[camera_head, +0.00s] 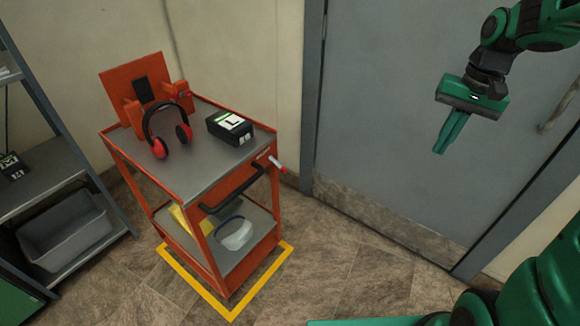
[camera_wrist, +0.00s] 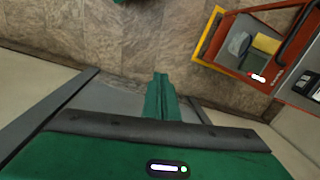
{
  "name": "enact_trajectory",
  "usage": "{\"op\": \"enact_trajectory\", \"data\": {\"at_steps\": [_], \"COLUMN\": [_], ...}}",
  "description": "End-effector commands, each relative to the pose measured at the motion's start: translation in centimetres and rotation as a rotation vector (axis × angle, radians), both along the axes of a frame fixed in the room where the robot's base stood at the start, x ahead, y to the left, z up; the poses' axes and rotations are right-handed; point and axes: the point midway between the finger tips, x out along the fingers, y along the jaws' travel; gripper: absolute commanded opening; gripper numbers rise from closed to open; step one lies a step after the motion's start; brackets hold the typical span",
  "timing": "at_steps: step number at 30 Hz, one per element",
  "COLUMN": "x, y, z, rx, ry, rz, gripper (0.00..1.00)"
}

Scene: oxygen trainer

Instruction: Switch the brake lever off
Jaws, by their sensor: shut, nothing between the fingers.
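The brake lever (camera_head: 277,164) is a small lever with a red and white grip at the right front corner of the orange cart (camera_head: 160,181), near the black push handle. In the wrist view the lever (camera_wrist: 257,77) shows at the right, on the edge of the cart (camera_wrist: 232,57). My gripper (camera_head: 439,150) is at the upper right, in front of the grey door, well to the right of the lever and apart from it. Its green fingers are together and hold nothing; they also show in the wrist view (camera_wrist: 161,78).
Red and black headphones (camera_head: 163,130) and a black box (camera_head: 230,128) sit on the cart top. A clear-and-blue item (camera_head: 236,233) lies on its lower shelf. A shelf rack with a grey bin (camera_head: 65,230) stands left. The floor between cart and door (camera_head: 400,130) is clear.

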Motion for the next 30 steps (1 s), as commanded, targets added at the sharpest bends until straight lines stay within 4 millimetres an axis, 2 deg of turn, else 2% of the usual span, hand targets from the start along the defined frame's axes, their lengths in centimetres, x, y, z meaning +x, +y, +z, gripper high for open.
{"op": "enact_trajectory", "data": {"at_steps": [1, 6, 15, 21, 30], "x": [2.4, 9.2, 19.0, 23.7, 28.0], "y": [0.8, 4.2, 11.2, 16.1, 22.7], "z": [-0.7, -2.9, -8.3, -12.6, -19.2], "rx": [0.019, 0.095, 0.268, 0.404, 0.626], "ry": [0.005, 0.011, 0.037, 0.065, 0.123], "rz": [0.014, 0.056, 0.114, 0.137, 0.147], "gripper": [0.0, 0.0, 0.0, 0.0, 0.0]}}
